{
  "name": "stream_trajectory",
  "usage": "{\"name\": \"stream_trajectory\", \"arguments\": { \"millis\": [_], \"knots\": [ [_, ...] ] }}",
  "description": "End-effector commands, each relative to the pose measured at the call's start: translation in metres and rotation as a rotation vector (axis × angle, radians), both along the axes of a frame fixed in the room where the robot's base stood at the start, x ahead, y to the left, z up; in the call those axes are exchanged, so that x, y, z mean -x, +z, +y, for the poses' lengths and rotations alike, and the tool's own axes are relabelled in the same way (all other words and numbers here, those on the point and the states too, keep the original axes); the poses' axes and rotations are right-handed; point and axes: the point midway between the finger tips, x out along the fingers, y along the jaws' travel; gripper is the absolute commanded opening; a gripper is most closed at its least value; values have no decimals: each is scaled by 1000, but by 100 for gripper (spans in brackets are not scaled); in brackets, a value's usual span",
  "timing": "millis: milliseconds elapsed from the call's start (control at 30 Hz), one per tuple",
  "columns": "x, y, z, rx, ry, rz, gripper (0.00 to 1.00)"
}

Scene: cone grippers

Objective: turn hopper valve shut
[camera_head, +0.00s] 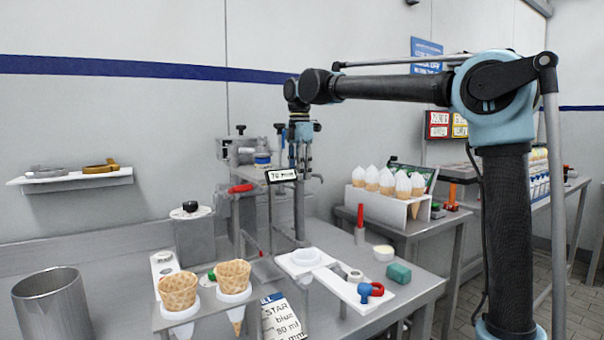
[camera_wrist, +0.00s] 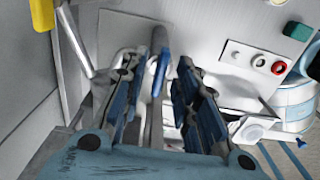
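The hopper machine (camera_head: 247,152) is a grey metal unit at the middle of the head view, with a blue-banded part and dark-tipped levers. My gripper (camera_head: 301,165) points down at its right side, partly overlapping it. In the wrist view my gripper (camera_wrist: 158,72) has its two blue-and-black fingers apart. A dark-tipped lever (camera_wrist: 159,42) with a metal stem shows in the gap between them. I cannot tell whether either finger touches it, nor for certain that it is the hopper valve. The stem's lower end is hidden by the gripper.
A red handle (camera_head: 240,188) sticks out at the machine's left. Below stand two waffle cones (camera_head: 178,291) in a holder, a metal pot (camera_head: 53,307) and a white plate (camera_head: 335,280). Filled cones (camera_head: 388,182) stand right. A yellow handle (camera_wrist: 42,14) is upper left in the wrist view.

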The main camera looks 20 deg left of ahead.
Motion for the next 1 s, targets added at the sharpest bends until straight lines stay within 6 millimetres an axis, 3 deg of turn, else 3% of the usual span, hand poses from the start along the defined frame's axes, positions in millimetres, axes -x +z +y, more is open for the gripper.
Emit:
{"name": "stream_trajectory", "arguments": {
  "millis": [267, 400, 767, 1000],
  "knots": [
    [0, -1, 0, 0, 0, 0, 28],
    [0, -1, 0, 0, 0, 0, 0],
    [0, -1, -1, 1, -15, 0, 0],
    [0, -1, 0, 2, -112, 0, 0]
  ]
}}
